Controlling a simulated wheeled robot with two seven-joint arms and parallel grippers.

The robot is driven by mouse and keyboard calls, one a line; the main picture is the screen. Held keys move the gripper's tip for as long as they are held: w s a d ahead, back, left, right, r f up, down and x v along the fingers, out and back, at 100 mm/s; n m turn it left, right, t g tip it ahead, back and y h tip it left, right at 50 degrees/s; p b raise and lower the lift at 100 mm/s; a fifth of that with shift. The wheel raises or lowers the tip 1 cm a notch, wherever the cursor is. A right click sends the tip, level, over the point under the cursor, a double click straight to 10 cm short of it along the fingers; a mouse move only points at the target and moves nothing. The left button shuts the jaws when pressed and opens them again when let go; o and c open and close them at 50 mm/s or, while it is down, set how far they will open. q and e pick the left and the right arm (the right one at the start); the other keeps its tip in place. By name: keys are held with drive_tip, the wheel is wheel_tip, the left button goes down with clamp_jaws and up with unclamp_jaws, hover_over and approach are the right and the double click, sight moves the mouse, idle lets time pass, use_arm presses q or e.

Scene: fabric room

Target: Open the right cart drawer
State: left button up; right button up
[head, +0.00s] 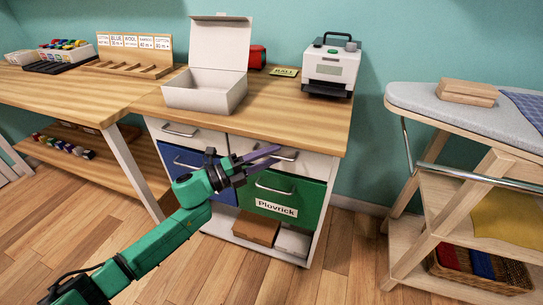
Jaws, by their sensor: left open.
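The cart has a wooden top (290,115) and a white body. Its white upper right drawer (318,165) looks shut, and its metal handle (291,156) shows partly behind my gripper. The white upper left drawer (205,143) also looks shut. My left gripper (279,155) is open, in front of the upper right drawer, its two dark fingers pointing right by the handle. I cannot tell whether they touch it. The gripper and wrist hide part of the drawer fronts. My right gripper is not in view.
Below are a blue front (183,160) and a green front (310,197) labelled Plovrick. An open white box (205,90) and a label printer (331,67) stand on the cart. An ironing board (430,103) stands right, with clear floor (345,250) between.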

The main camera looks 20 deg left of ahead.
use_arm(q)
drive_tip(key=shift+w+d, duration=0.15)
clamp_jaws()
idle(1.4)
